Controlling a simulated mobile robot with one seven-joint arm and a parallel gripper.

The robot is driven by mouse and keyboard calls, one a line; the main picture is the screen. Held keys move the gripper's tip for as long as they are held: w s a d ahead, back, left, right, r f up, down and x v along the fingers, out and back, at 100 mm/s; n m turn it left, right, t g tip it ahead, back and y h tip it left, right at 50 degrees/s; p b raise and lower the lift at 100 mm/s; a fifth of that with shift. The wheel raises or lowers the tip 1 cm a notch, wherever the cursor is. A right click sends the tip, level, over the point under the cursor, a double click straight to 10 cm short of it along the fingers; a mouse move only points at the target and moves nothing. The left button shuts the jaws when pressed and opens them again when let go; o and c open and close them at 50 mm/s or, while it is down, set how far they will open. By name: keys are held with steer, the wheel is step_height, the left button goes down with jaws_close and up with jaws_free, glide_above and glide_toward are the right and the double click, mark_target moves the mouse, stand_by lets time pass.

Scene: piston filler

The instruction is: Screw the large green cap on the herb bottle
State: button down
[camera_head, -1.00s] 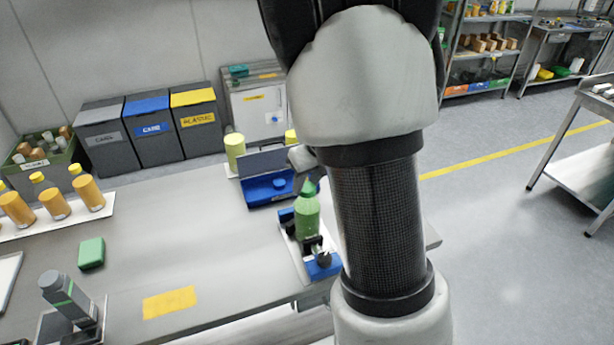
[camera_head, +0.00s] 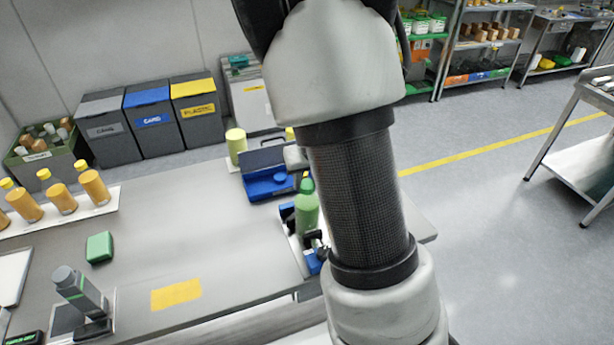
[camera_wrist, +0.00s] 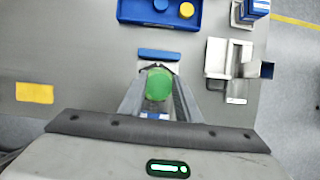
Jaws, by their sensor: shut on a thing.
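The green herb bottle (camera_head: 306,217) stands upright in a holder with blue and black parts (camera_head: 312,262) near the table's right end. The green cap (camera_head: 307,185) shows at the bottle's top in the head view; whether it is seated on the neck cannot be told. In the wrist view the round green cap (camera_wrist: 158,84) lies between the two fingers of my gripper (camera_wrist: 158,95), which are shut on it from both sides. The cap hides the bottle below in this view. My arm hides most of my gripper in the head view.
A blue open case (camera_head: 268,187) lies just behind the bottle, with a yellow-green cylinder (camera_head: 236,146) beyond it. A metal fixture (camera_wrist: 228,65) stands right of the cap. Orange bottles (camera_head: 60,198) and a green box (camera_head: 99,247) are at left. The table's middle is mostly clear.

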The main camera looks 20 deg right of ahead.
steer(key=shift+r+m+p, duration=0.1)
steer(key=shift+m+p, duration=0.3)
steer(key=shift+p, duration=0.25)
steer(key=shift+m+h+p, duration=0.35)
steer(key=shift+m+h, duration=0.05)
steer(key=shift+m, duration=0.2)
steer(key=shift+a+f+m, duration=0.1)
steer(key=shift+f+m, duration=0.1)
steer(key=shift+m, duration=0.3)
steer(key=m+g+h, duration=0.1)
steer(key=m, duration=0.3)
steer(key=shift+r+h, duration=0.1)
steer(key=shift+h, duration=0.3)
steer(key=c, duration=1.2)
jaws_free()
